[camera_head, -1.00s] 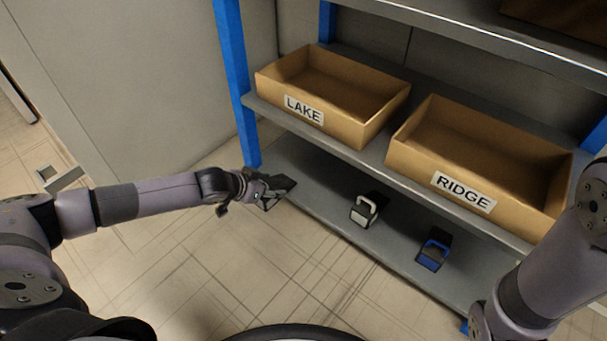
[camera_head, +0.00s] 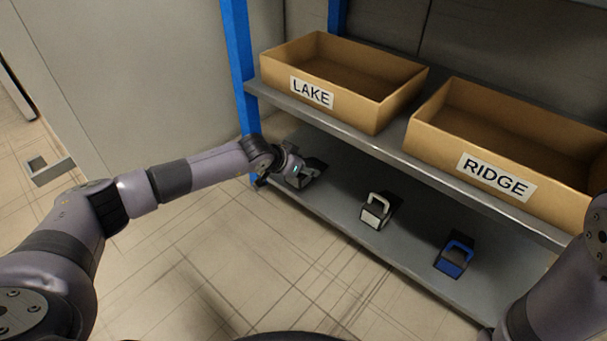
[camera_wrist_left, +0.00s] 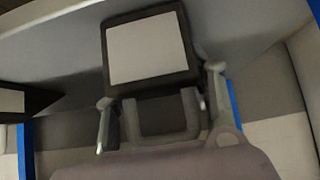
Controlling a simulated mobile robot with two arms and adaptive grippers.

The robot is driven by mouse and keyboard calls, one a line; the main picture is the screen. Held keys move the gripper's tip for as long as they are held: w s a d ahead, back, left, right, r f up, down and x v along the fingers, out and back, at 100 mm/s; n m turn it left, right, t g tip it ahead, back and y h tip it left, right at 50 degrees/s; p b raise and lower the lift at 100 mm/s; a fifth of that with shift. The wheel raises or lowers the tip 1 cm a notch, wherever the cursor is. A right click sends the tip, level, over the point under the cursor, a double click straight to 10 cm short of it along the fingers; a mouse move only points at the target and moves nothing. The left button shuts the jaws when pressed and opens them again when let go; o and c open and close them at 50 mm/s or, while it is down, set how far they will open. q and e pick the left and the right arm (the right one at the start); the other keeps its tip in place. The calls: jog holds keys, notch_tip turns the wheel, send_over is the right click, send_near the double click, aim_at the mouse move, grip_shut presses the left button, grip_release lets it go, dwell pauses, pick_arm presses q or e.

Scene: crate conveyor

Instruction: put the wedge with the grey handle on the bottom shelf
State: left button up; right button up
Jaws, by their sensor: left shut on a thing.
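The wedge with the grey handle (camera_wrist_left: 147,50) fills the upper middle of the left wrist view, with a dark body, a light grey face and a grey loop handle (camera_wrist_left: 161,117). My left gripper (camera_wrist_left: 160,95) is shut on it, fingers on either side of the handle. In the head view my left gripper (camera_head: 300,174) is at the left end of the bottom shelf (camera_head: 335,212), beside the blue post. It hides much of the dark wedge (camera_head: 316,167) there. I cannot tell whether the wedge touches the shelf. My right gripper is out of view.
A white-handled wedge (camera_head: 372,216) and a blue-handled wedge (camera_head: 453,264) stand on the bottom shelf to the right. Above, the middle shelf (camera_head: 345,134) carries the LAKE crate (camera_head: 350,110) and the RIDGE crate (camera_head: 440,142). A blue post (camera_head: 238,75) stands close left.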

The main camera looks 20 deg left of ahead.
pick_arm(q)
jog(key=shift+r, duration=0.1)
jog(key=o, duration=1.5)
jog(key=shift+f, duration=0.2)
jog(key=shift+r+p, duration=0.3)
jog(key=shift+p, duration=0.05)
jog(key=p+v, duration=0.7)
jog(key=v, duration=0.4)
jog(key=shift+s+a+r, duration=0.1)
jog(key=shift+s+r, duration=0.05)
jog(key=shift+s, duration=0.2)
